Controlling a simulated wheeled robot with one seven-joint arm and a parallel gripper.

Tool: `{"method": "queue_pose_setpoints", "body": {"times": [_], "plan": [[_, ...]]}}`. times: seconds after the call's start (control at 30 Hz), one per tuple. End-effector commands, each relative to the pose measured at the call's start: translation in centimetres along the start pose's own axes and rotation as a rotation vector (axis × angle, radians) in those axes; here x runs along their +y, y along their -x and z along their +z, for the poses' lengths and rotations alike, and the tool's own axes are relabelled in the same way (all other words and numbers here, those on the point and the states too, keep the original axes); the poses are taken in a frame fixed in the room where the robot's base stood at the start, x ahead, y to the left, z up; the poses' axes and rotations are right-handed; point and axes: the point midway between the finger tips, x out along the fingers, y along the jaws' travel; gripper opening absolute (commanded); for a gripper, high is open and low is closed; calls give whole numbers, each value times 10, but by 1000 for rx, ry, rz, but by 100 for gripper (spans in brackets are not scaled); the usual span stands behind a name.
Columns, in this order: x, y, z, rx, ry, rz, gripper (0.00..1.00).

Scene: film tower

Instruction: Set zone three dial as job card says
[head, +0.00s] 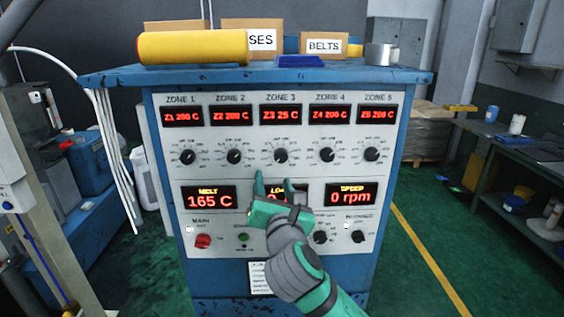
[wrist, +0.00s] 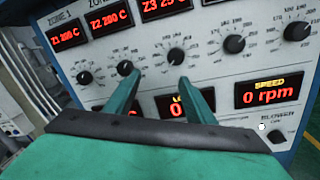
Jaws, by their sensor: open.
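The zone three dial (head: 281,156) is a black knob on the grey panel, under a red display (head: 281,115) reading Z3 25 C. The dial also shows in the wrist view (wrist: 176,56); its exact pointer setting is too small to tell. My gripper (head: 273,184) is open and empty, its teal fingers pointing at the panel just below the dial. In the wrist view the fingertips (wrist: 159,77) are apart and lie below the dial, not around it. A small white card (head: 260,277) is low on the cabinet, partly behind my arm; its print is unreadable.
Neighbouring zone dials (head: 234,156) (head: 327,155) sit close on both sides; the other zone displays read about 200 C. The melt display (head: 208,198) reads 165 C, the speed display (head: 351,194) 0 rpm. A red main switch (head: 203,241) is lower left. A yellow roll (head: 193,47) lies on top.

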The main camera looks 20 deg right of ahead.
Motion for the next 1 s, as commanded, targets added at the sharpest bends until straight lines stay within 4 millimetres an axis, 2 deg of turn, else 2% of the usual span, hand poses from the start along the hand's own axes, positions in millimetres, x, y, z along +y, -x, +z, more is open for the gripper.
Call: {"method": "queue_pose_setpoints", "body": {"times": [0.03, 0.2, 0.37, 0.47, 0.8, 1.0], "plan": [[-7, 0, 7, -1, 60, -23, 49], [-22, -1, 16, 6, 177, -72, 49], [-26, -8, 17, 9, 202, -82, 49], [-26, -21, 17, 9, 201, -81, 49], [-31, -79, 17, 8, 199, -81, 49], [-33, -102, 17, 8, 198, -82, 49]]}}
